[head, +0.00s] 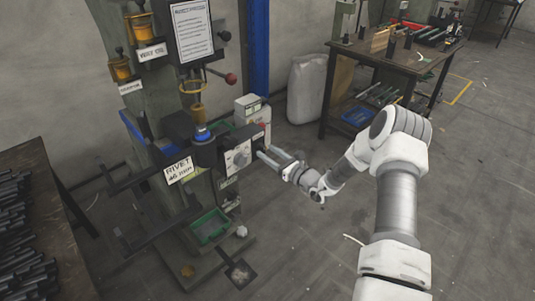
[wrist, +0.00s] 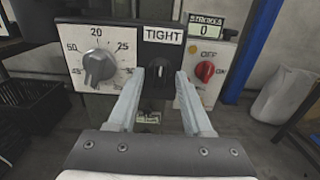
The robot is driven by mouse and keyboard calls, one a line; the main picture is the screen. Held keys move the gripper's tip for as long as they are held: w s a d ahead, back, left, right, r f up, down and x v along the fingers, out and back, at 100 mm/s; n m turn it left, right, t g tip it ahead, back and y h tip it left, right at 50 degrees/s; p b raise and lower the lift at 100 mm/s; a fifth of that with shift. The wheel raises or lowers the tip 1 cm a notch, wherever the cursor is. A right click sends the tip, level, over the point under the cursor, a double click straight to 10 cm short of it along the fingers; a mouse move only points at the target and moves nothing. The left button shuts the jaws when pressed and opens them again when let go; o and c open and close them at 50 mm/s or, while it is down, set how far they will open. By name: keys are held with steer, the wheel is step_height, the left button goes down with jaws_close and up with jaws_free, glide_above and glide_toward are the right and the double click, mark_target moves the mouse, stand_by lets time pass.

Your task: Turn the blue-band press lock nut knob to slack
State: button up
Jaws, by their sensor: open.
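The blue-band press (head: 203,133) stands left of centre in the head view, with a blue ring on its dark head. In the wrist view a label reading TIGHT (wrist: 163,35) sits on a black plate. Below it is a small dark lock nut knob (wrist: 159,70), hard to make out against the plate. My gripper (wrist: 160,78) is open, its two pale fingers pointing at the plate on either side of the knob. Contact cannot be told. In the head view my gripper (head: 272,157) is at the front of the press's control boxes.
A grey dial knob (wrist: 99,67) on a white numbered plate is close left of the fingers. A red switch (wrist: 205,71) marked OFF and ON is close right, under a STROKES counter (wrist: 205,29) reading 0. A workbench (head: 395,50) stands behind right.

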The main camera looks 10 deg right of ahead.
steer(key=shift+w+a, duration=0.25)
steer(key=shift+w, duration=0.1)
steer(key=shift+c, duration=0.3)
jaws_close()
